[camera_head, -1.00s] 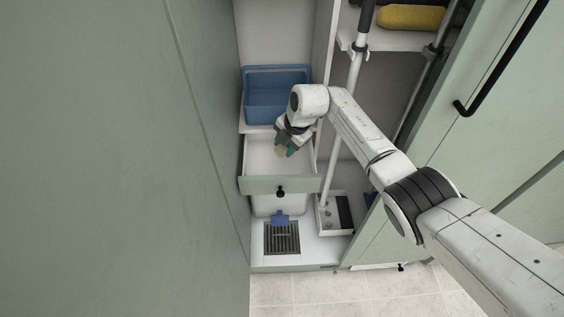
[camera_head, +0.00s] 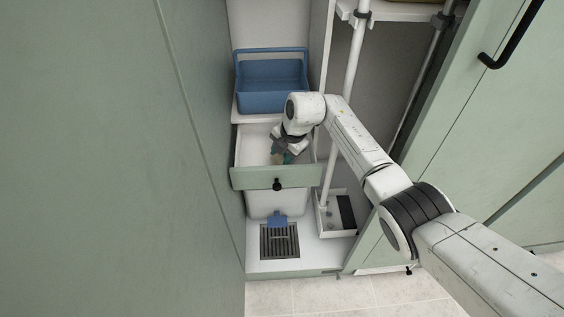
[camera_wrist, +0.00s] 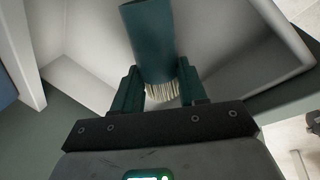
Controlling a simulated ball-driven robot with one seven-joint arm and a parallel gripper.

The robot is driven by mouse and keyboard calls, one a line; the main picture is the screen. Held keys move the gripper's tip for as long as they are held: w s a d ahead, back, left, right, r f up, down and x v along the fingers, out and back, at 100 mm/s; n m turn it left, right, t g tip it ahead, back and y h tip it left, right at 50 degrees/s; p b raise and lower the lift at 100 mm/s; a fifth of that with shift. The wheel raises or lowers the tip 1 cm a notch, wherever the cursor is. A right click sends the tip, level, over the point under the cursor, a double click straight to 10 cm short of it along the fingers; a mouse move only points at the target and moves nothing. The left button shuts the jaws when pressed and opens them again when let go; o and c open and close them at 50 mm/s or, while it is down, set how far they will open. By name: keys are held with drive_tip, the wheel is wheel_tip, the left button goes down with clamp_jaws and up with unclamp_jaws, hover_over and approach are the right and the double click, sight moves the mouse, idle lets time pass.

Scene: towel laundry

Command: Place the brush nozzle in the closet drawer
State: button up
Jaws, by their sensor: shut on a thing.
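The brush nozzle (camera_wrist: 153,45) is a dark teal tube with pale bristles at one end. In the wrist view it sits between the two teal fingers of my gripper (camera_wrist: 160,88), which is shut on it. The closet drawer (camera_head: 253,178) is pulled open, with a green front, a black knob and white inside. In the head view my gripper (camera_head: 281,155) is over the drawer's inside, partly hidden by the wrist. The drawer's white walls (camera_wrist: 235,65) surround the nozzle in the wrist view. I cannot tell whether the nozzle touches the drawer floor.
A blue bin (camera_head: 270,88) stands on the shelf just above the drawer. A white pole (camera_head: 342,120) stands close to the right of the drawer. Below are a white container (camera_head: 275,203) and a grate (camera_head: 279,243). A green panel (camera_head: 100,160) fills the left.

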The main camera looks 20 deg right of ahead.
drive_tip(key=shift+f, duration=0.45)
drive_tip(key=shift+f, duration=0.2)
drive_tip(key=o, duration=1)
drive_tip(key=shift+o, duration=0.2)
